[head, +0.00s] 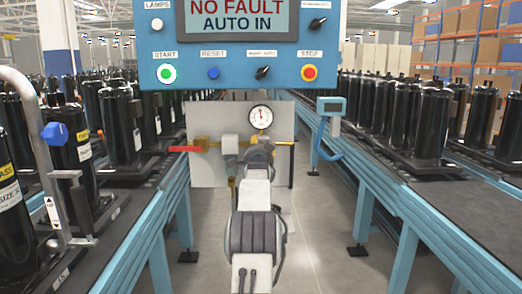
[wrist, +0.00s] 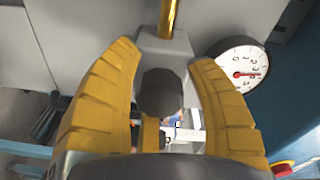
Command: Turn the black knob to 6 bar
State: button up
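The black knob (wrist: 161,93) shows in the wrist view as a dark, rounded piece below a grey block with a gold pipe. My gripper (wrist: 163,56) is open, its two yellow fingers on either side of the knob. I cannot tell whether they touch it. In the head view my gripper (head: 259,152) is in front of the grey plate and hides the knob. The round white pressure gauge (head: 260,117) is just above it. The gauge also shows at the right in the wrist view (wrist: 240,65), with a red needle; its exact reading is too small to tell.
A blue control panel (head: 237,60) fills the upper middle, with its own dark selectors. A red handle (head: 182,149) is on the pipe at the left. Conveyors with black compressors (head: 120,125) run along both sides.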

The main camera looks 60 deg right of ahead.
jog(key=shift+o, duration=1.2)
jog(key=shift+s, duration=0.1)
jog(key=shift+s, duration=0.1)
jog(key=v, duration=1.1)
jog(key=shift+a, duration=0.4)
jog(key=shift+s, duration=0.15)
